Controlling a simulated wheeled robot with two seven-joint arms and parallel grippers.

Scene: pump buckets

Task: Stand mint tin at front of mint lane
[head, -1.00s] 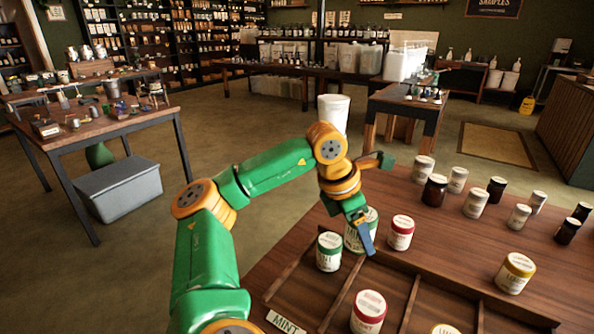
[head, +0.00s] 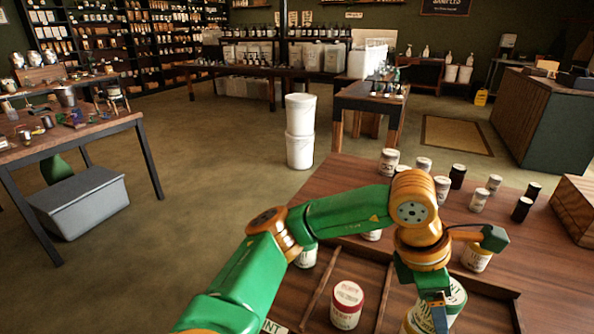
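A tin with green on its lid and a label partly reading "NT" (head: 456,298), which I take as the mint tin, is at my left gripper (head: 440,300). It appears held above the right part of the divided wooden tray (head: 372,262). A finger crosses its left side and the far finger is hard to see. Another tin (head: 306,258) stands at the far end of the leftmost lane, its lid hidden by my arm. My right gripper is not in view.
A red-lidded tin (head: 347,304) stands in the lane beside the leftmost. A yellow-lidded tin (head: 476,259) and several white and dark jars (head: 479,200) stand on the table behind. A wooden box (head: 574,210) is at right. White buckets (head: 300,130) stand stacked on the floor.

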